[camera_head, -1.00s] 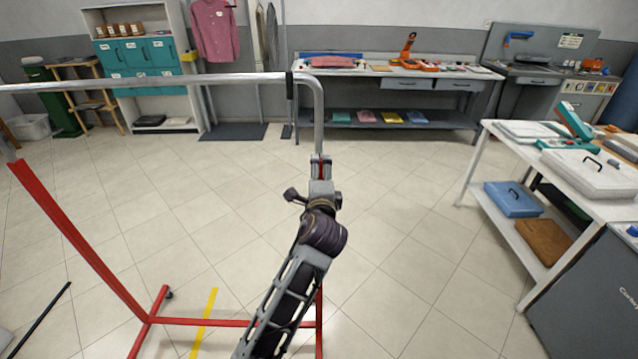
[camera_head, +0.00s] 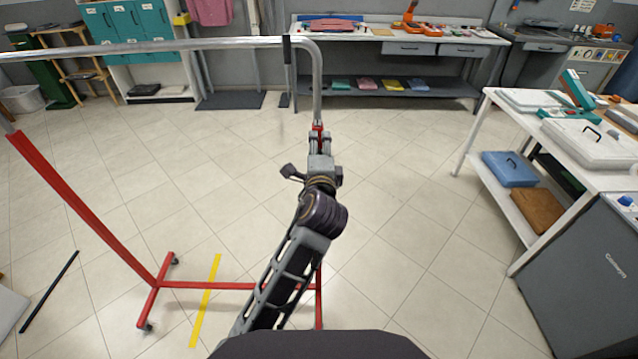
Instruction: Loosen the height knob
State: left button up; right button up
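A garment rack with a chrome top rail (camera_head: 150,46) and red lower tubes (camera_head: 75,207) stands in front of me. My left gripper (camera_head: 318,138) is at the rack's right upright, where the chrome post (camera_head: 317,95) meets the red tube. The fingers point away from me and overlap the red part at this joint. The height knob is not distinguishable; the gripper and wrist cover that area. I cannot tell whether the fingers touch or grip anything. My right gripper is not in view.
A white table (camera_head: 560,140) with cases and a grey cabinet (camera_head: 583,270) stand on the right. A workbench (camera_head: 395,47) runs along the back wall. A yellow floor strip (camera_head: 205,303) lies by the rack's base. The tiled floor between is clear.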

pick_arm(q)
jog(key=s+p, duration=0.1)
jog(key=s, duration=1.1)
jog(key=shift+f+p, duration=0.15)
jog(key=shift+p, duration=0.2)
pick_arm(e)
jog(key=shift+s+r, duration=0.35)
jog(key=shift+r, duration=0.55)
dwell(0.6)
